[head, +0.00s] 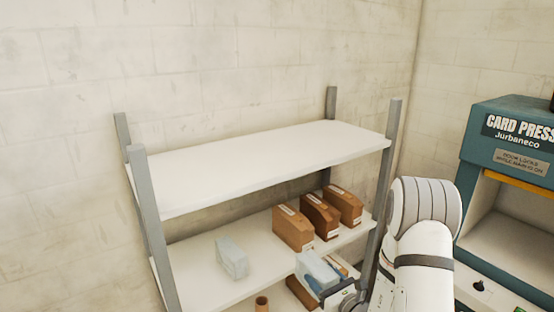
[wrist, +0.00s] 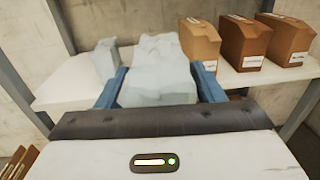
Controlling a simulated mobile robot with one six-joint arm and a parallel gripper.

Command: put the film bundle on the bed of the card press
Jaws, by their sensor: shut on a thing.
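The film bundle (head: 314,268) is a pale, translucent, bluish-white block. My gripper (head: 322,285) is shut on it near the right part of the lower shelf; it also shows in the wrist view (wrist: 160,62) between the two blue fingers of my gripper (wrist: 160,84). I cannot tell whether the bundle still touches the shelf. The card press (head: 483,136) is a teal machine at the right edge of the head view, with a yellow bar over its open front. Its pale interior (head: 500,229) is partly visible, and its right side is cut off.
A similar pale block (head: 232,258) stands on the lower shelf (head: 195,255), left of my gripper. Several brown boxes, one of them here (head: 293,228), stand at its back right. The upper shelf (head: 260,160) is empty. A grey post (head: 386,180) rises between shelf and press.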

